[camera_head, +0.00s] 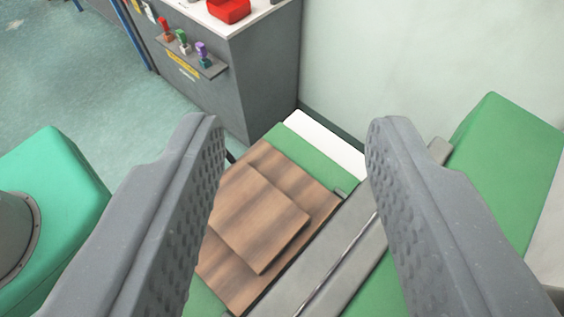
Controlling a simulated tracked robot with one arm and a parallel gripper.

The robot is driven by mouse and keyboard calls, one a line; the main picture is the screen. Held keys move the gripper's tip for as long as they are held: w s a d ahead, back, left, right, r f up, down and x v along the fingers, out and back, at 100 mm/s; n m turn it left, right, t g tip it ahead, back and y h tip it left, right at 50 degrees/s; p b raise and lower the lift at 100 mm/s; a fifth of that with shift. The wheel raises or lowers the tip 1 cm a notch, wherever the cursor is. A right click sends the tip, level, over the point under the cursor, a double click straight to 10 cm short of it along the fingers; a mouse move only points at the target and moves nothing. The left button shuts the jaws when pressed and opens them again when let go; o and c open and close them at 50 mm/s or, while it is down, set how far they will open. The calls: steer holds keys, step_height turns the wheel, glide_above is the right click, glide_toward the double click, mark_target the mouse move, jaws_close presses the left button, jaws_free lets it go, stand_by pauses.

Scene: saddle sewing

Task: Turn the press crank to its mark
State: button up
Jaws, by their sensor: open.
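My gripper (294,122) is open, with its two grey textured fingers wide apart and nothing between them. I cannot make out a press crank or its mark in this view. Past and below the fingers are stacked brown wood-grained plates (262,218) on a green surface (310,150). A long grey metal bar (325,255) with a thin groove runs diagonally beside the plates. I cannot tell whether these belong to the press. The fingers hide parts of the green surface and of the bar's surroundings.
A grey cabinet (262,75) with a white top stands at the back, bearing a red object (229,10). A small shelf (205,66) on its side holds several coloured-handled items. A pale wall (430,60) is behind on the right. Open floor (60,80) shows at upper left.

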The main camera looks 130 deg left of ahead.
jaws_close()
steer(key=w+d+r+m+t+y, duration=0.1)
steer(key=w+m+t, duration=0.7)
steer(key=w, duration=0.9)
steer(key=w+d+r+m+t+b, duration=0.1)
steer(key=w+d+r+m+t, duration=0.25)
steer(key=d+m, duration=0.3)
steer(key=w+d+r+m+t+b, duration=0.1)
steer(key=w+d+r+m+t, duration=0.25)
steer(key=d+m, duration=0.3)
steer(key=s+a+f+m+g+y, duration=0.2)
steer(key=s+f+m+y, duration=0.1)
steer(key=f, duration=0.3)
steer(key=s+a+f+m+g+y, duration=0.2)
steer(key=s+f+m+g+y, duration=0.15)
steer(key=f, duration=0.25)
steer(key=s+a+p, duration=0.1)
steer(key=s+a, duration=0.1)
steer(key=a, duration=1.1)
steer(key=shift+a+n+p, duration=0.35)
steer(key=shift+p, duration=0.05)
